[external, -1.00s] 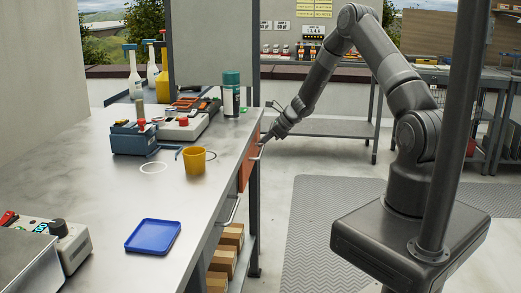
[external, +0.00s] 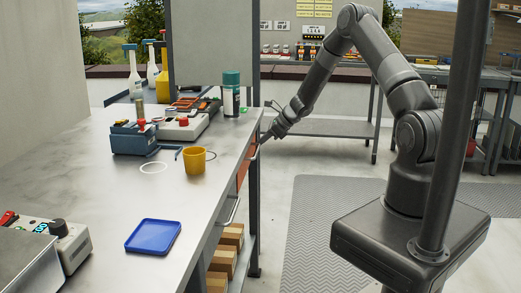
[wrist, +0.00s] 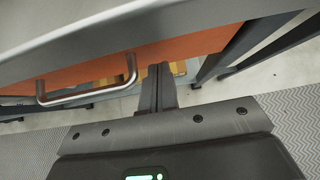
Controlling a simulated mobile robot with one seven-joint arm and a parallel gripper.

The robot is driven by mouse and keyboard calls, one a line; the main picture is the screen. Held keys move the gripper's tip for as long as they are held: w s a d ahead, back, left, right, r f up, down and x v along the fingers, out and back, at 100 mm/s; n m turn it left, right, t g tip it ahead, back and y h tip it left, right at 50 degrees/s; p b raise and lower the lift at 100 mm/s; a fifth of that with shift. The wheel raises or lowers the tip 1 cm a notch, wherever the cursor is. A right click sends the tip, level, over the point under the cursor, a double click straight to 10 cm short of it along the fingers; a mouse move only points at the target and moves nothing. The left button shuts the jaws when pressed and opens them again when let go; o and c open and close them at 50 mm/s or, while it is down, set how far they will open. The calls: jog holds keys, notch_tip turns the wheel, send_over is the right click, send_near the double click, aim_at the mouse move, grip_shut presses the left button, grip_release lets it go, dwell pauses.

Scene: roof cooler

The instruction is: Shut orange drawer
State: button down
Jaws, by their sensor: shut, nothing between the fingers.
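The orange drawer (external: 242,172) is in the workbench's side below the top; only a narrow strip of its front shows in the external view. In the wrist view its orange front (wrist: 195,44) runs under the bench edge, with a metal bar handle (wrist: 88,94) to the left. My gripper (wrist: 159,68) is shut and empty, right of the handle, its fingertips at the lower edge of the orange front. I cannot tell whether they touch it. In the external view my gripper (external: 266,137) is at the bench's side edge, its tips partly hard to see.
Cardboard boxes (external: 222,262) stand on the shelf below. A bench leg (external: 253,220) is close to the drawer.

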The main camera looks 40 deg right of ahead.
jog(key=s+d+f+v, duration=0.1)
jog(key=d+f+v, duration=0.1)
jog(key=v, duration=1)
jog(key=s+a+r+n+g+h, duration=0.1)
jog(key=s+a+r+n, duration=0.55)
jog(key=r, duration=0.45)
jog(key=s+a+r+n+g+h, duration=0.1)
jog(key=s+a+r+n, duration=0.5)
jog(key=s+r+n, duration=0.3)
jog(key=s+r+n+h, duration=0.1)
jog(key=s+r+n, duration=0.1)
jog(key=s, duration=0.5)
jog(key=s+r+n+h, duration=0.2)
jog(key=s+r+n, duration=0.1)
jog(key=s+n, duration=0.2)
jog(key=s+r+n+t+h, duration=0.1)
jog(key=s+r+n, duration=0.2)
jog(key=s, duration=0.6)
jog(key=shift+s+d+r+n, duration=0.2)
jog(key=shift+r+n, duration=0.05)
jog(key=shift+n, duration=0.5)
